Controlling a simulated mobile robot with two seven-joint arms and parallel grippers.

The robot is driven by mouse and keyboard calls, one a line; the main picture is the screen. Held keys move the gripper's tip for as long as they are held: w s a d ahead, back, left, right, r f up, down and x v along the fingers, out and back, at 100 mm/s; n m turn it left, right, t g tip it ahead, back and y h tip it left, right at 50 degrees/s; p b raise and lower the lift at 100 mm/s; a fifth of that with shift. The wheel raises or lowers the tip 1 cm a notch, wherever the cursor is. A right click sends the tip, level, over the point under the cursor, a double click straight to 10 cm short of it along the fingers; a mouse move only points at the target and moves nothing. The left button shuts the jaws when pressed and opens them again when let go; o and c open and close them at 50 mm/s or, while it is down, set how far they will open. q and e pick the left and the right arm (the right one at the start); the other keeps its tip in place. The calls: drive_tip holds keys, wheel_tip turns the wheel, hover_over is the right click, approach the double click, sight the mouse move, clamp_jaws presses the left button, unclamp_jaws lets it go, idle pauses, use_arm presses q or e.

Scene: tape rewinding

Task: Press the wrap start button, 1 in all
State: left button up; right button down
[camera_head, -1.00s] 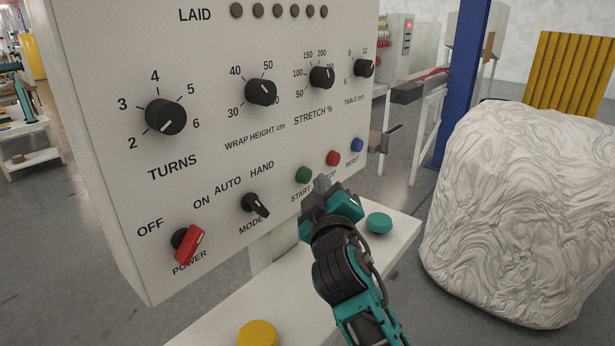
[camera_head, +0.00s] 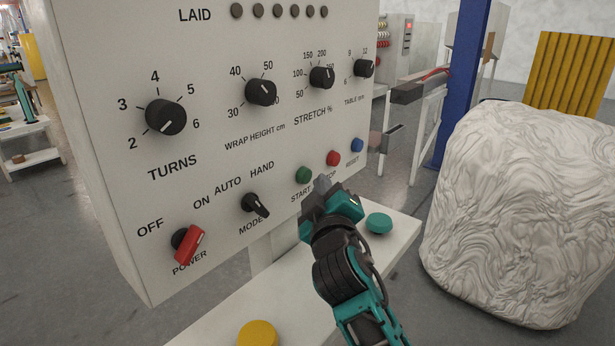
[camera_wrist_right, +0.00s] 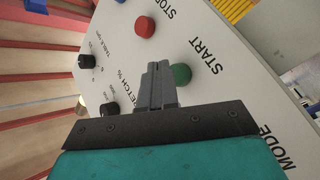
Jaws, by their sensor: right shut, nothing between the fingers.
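The green START button (camera_head: 303,175) is on the lower right of the white control panel (camera_head: 215,150). My right gripper (camera_head: 321,184) is shut and empty, its tips just right of and below the green button in the head view. In the right wrist view the closed fingertips (camera_wrist_right: 158,68) stand beside the green button (camera_wrist_right: 181,73) and partly overlap its edge. I cannot tell whether they touch it. The red STOP button (camera_head: 333,158) and blue RESET button (camera_head: 357,145) are further right. My left gripper is not in view.
Several black knobs (camera_head: 166,117) and the red POWER switch (camera_head: 188,243) are on the panel. A white shelf below holds a teal disc (camera_head: 379,223) and a yellow disc (camera_head: 258,334). A white wrapped load (camera_head: 525,210) stands at right.

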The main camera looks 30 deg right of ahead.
drive_tip(key=shift+w, duration=0.15)
idle(0.7)
drive_tip(key=shift+w+a, duration=0.15)
drive_tip(key=shift+w, duration=0.1)
